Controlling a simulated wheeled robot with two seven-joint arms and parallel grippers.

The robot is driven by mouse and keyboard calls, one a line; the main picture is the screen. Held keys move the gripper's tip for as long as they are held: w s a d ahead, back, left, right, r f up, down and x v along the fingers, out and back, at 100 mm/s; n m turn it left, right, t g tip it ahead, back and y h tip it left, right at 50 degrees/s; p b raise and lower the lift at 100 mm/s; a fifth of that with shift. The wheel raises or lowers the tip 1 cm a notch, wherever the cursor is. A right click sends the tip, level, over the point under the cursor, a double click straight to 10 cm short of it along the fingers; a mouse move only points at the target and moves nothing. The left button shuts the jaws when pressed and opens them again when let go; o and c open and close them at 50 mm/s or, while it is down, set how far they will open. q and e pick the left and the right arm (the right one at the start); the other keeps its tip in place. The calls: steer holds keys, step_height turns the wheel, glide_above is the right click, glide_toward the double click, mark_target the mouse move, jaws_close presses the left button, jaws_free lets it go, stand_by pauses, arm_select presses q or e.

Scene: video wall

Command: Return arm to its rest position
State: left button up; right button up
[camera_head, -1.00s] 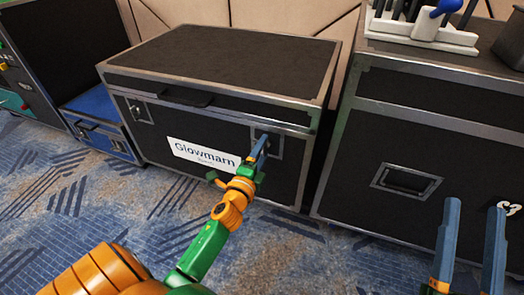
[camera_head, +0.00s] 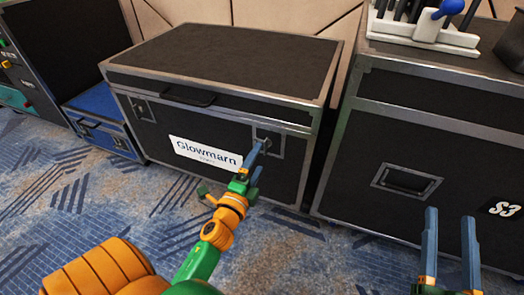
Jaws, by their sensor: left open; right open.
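My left arm reaches up from the bottom of the head view. Its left gripper (camera_head: 260,158) is open and empty, in front of the right latch (camera_head: 268,143) of a black flight case with a white "Glowmarn" label (camera_head: 205,153). One blue finger overlaps the latch in the picture; I cannot tell whether it touches. The case lid is shut. My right gripper (camera_head: 450,217) is open and empty at the bottom right, its two blue fingers pointing up. It is in front of the lower part of a second black case (camera_head: 350,165). Most of the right arm is out of view.
A low blue case (camera_head: 97,103) sits at the left. Blue patterned carpet (camera_head: 70,200) is open in front.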

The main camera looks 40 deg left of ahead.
arm_select(q)
steer(key=shift+v, duration=1)
